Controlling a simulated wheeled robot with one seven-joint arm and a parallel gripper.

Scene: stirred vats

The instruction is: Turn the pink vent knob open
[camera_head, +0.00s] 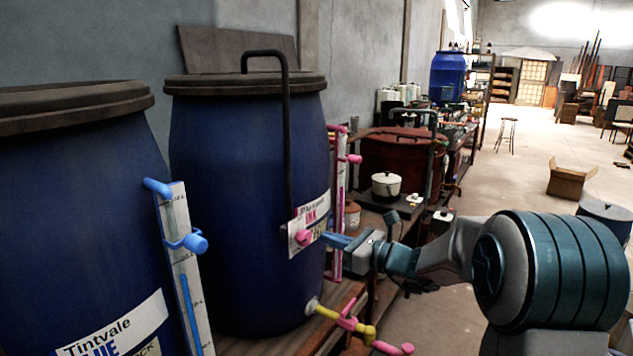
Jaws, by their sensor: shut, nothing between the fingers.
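A pink knob (303,237) shows in front of the label of the dark blue ink vat (225,200), near the lower end of a black pipe (286,130) that bends over from the lid. I take it to be the vent knob; its open or closed setting cannot be read. My gripper (328,239), with blue fingers, is shut and empty just right of the knob, pointing left at it. I cannot tell whether the fingertips touch it. Other pink parts are a gauge knob (354,159) and the tap handle (347,323) on a yellow spout.
A second blue vat (75,220) with a blue-fitted gauge (181,260) stands at left. Behind my arm are a dark red vat (398,155) and a white pot (386,185) on the bench. Open floor lies to the right, with a cardboard box (570,180).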

